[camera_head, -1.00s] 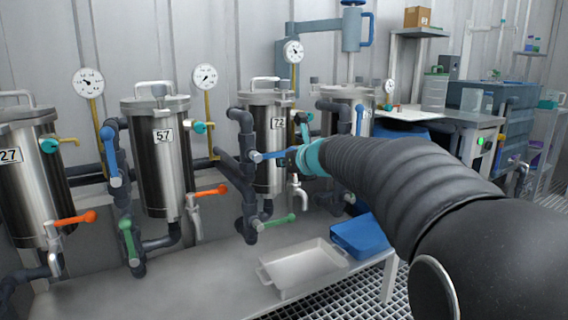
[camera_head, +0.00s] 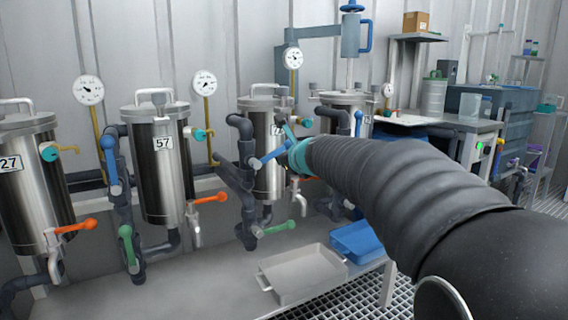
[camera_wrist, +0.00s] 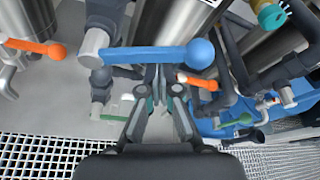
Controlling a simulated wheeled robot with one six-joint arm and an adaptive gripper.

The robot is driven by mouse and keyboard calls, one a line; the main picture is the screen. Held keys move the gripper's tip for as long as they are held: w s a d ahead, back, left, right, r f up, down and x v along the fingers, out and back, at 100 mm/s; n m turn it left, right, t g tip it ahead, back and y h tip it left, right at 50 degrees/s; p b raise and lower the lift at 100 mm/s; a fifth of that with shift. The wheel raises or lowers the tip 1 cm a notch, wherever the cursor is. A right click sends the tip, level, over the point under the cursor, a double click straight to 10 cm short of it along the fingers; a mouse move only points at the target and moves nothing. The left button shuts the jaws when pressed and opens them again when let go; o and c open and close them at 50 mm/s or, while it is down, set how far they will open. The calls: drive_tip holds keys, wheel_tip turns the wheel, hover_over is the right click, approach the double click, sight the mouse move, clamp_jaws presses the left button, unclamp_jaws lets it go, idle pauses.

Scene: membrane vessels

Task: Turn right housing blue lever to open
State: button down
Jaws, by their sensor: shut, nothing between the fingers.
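The blue lever (camera_head: 271,156) sits on dark piping in front of a steel vessel (camera_head: 268,180) whose number label is partly hidden. It slants up to the right in the head view. In the wrist view the blue lever (camera_wrist: 150,57) lies across the picture, its ball end to the right. My gripper (camera_wrist: 160,72) is shut and empty, its fingertips at the lever's lower edge in that view. They look very close or touching; I cannot tell which. In the head view my gripper (camera_head: 289,138) is partly hidden by my arm.
Another blue lever (camera_head: 109,155) hangs upright left of vessel 57 (camera_head: 163,165). An orange lever (camera_wrist: 36,47) and a green lever (camera_head: 273,228) are nearby. A white tray (camera_head: 262,282) and a blue tray (camera_head: 352,240) lie below. More pipes crowd the right of the wrist view.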

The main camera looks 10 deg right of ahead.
drive_tip(key=shift+s+a+r+n+t+h, duration=0.15)
drive_tip(key=shift+r+n+h, duration=0.1)
drive_tip(key=shift+r+n, duration=0.25)
drive_tip(key=shift+w+a+r+n+t+h, duration=0.15)
drive_tip(key=shift+r+n+h, duration=0.15)
drive_tip(key=shift+n, duration=0.3)
drive_tip(key=a+r+n+t, duration=0.1)
drive_tip(key=n, duration=0.1)
drive_tip(key=s+a+r+n+h, duration=0.1)
drive_tip(key=n, duration=0.2)
drive_tip(key=a+r+n+t+h+b, duration=0.1)
drive_tip(key=a+n, duration=0.1)
drive_tip(key=shift+s+r+t, duration=0.3)
drive_tip(key=shift+a, duration=0.15)
idle(0.3)
